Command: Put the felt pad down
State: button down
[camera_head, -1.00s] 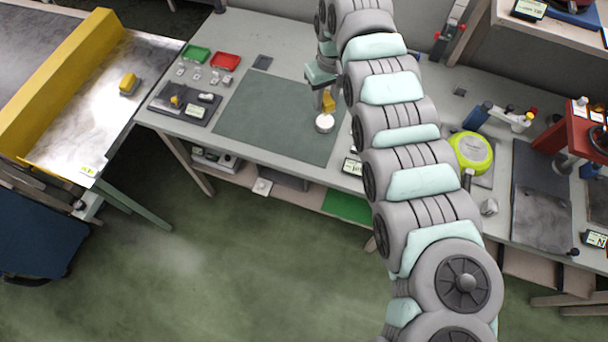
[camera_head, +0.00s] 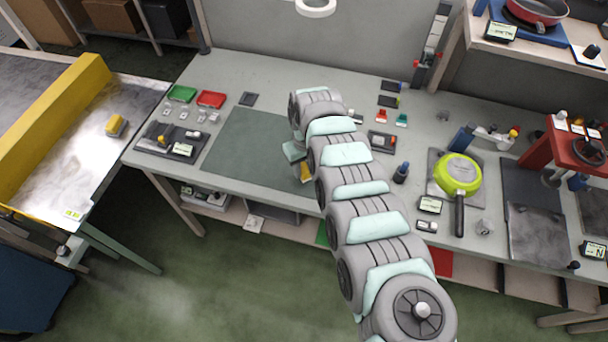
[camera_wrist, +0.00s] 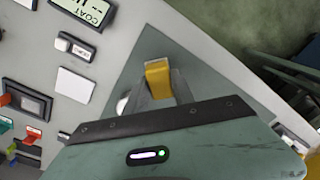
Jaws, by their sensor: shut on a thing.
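My gripper (camera_wrist: 160,88) is shut on the felt pad; its yellow part (camera_wrist: 157,72) shows between the grey fingers in the wrist view. A sliver of a white rounded edge (camera_wrist: 122,104) shows to the left of the fingers, apparently the pad's disc. In the head view my arm hides most of the gripper, and only a bit of yellow (camera_head: 306,172) shows below the wrist. The gripper is over the right part of the dark green mat (camera_head: 245,150). Whether the pad touches the mat is hidden.
A dark tray (camera_head: 150,148) with a yellow-topped item and a label lies left of the mat. Green (camera_head: 181,93) and red (camera_head: 211,99) trays stand behind it. A green pan (camera_head: 457,174), a dark bottle (camera_head: 401,172) and label displays stand to the right. Most of the mat is clear.

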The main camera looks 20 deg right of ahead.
aim_at(304, 175)
jog(key=shift+f+b, duration=0.4)
jog(key=shift+f, duration=1.55)
jog(key=shift+f, duration=0.15)
jog(key=c, duration=1.1)
grip_release()
jog(key=shift+o, duration=0.2)
